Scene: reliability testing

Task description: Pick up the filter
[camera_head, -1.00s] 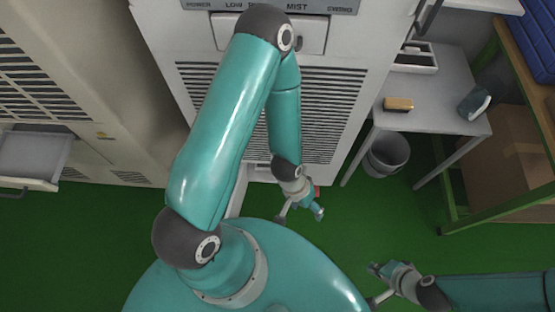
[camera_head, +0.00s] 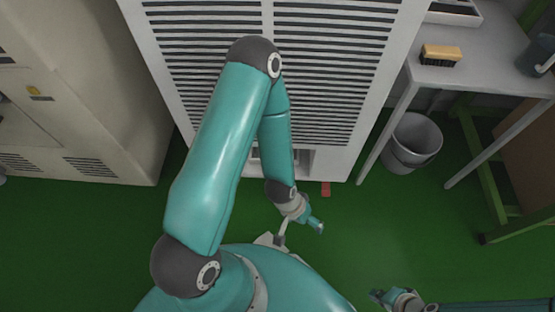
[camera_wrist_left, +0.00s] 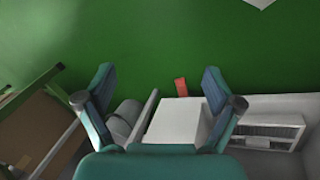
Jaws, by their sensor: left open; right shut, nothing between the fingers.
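In the left wrist view, a white part with a slatted face (camera_wrist_left: 268,130) sits in a recess low in the pale machine, right of my fingers; it looks like the filter, but I cannot be sure. In the head view, the recess (camera_head: 306,160) is partly hidden behind my left arm. My left gripper (camera_head: 299,234) is open and empty over the floor in front of the machine. Its spread fingers also show in the left wrist view (camera_wrist_left: 157,76), apart from the slatted part. My right gripper (camera_head: 379,297) is shut and empty at the lower right.
A red piece (camera_head: 326,188) is at the machine's foot. A grey bin (camera_head: 412,142) stands below a table (camera_head: 480,80) with a brush (camera_head: 440,55). A pale flat piece (camera_head: 266,239) shows beside my left gripper. Green floor (camera_head: 400,225) is clear between machine and grippers.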

